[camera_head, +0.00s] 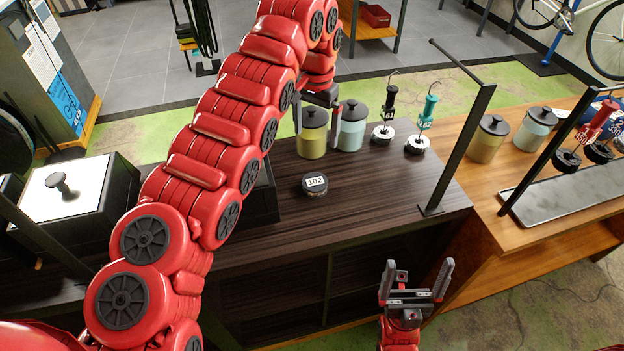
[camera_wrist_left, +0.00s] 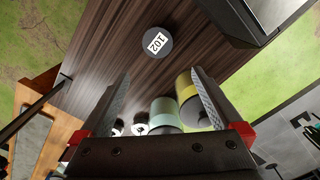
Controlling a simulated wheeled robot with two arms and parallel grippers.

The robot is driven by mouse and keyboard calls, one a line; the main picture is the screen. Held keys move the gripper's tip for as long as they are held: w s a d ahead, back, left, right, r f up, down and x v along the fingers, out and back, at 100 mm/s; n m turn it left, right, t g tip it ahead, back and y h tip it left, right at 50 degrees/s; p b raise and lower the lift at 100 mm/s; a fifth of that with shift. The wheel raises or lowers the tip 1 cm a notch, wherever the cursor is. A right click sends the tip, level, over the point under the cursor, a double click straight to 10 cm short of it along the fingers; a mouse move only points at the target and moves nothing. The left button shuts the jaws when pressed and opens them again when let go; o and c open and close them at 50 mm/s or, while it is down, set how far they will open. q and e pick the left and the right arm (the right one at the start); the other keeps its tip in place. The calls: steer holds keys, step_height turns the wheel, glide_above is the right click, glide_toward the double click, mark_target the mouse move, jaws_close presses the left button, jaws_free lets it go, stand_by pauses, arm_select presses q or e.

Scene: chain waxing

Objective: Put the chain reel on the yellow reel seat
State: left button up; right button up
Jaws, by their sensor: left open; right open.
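My left gripper (camera_head: 317,124) hangs at the back of the dark table, open, with its fingers showing on either side of the olive-yellow lidded jar (camera_head: 312,137). In the left wrist view the open fingers (camera_wrist_left: 160,75) have nothing clamped between them; whether they touch the jar (camera_wrist_left: 187,90) I cannot tell. Two round black-and-white pieces with upright handles, one black (camera_head: 384,128) and one green (camera_head: 420,136), stand right of the jars; they look like reels. No piece is clearly a yellow reel seat. My right gripper (camera_head: 416,284) is open and empty in front of the table.
A black puck labelled 102 (camera_head: 315,186) lies on the dark table (camera_head: 360,225). A teal jar (camera_head: 351,132) stands beside the yellow one. A black bar frame (camera_head: 462,145) rises at the right edge. A white-topped box (camera_head: 70,195) is left. The table's front middle is clear.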

arm_select(q)
step_height(320, 180, down, 2)
steer(key=p, duration=0.3)
glide_above(315, 181)
steer(key=f, duration=0.9)
steer(key=shift+w, duration=0.2)
steer(key=shift+s+f+p, duration=0.1)
steer(key=shift+f+p, duration=0.35)
steer(key=shift+p, duration=0.15)
steer(key=f, duration=0.1)
steer(key=f+p, duration=0.2)
steer(key=shift+s+f, duration=0.25)
steer(key=shift+f, duration=0.5)
steer(key=shift+w, duration=0.1)
jaws_close()
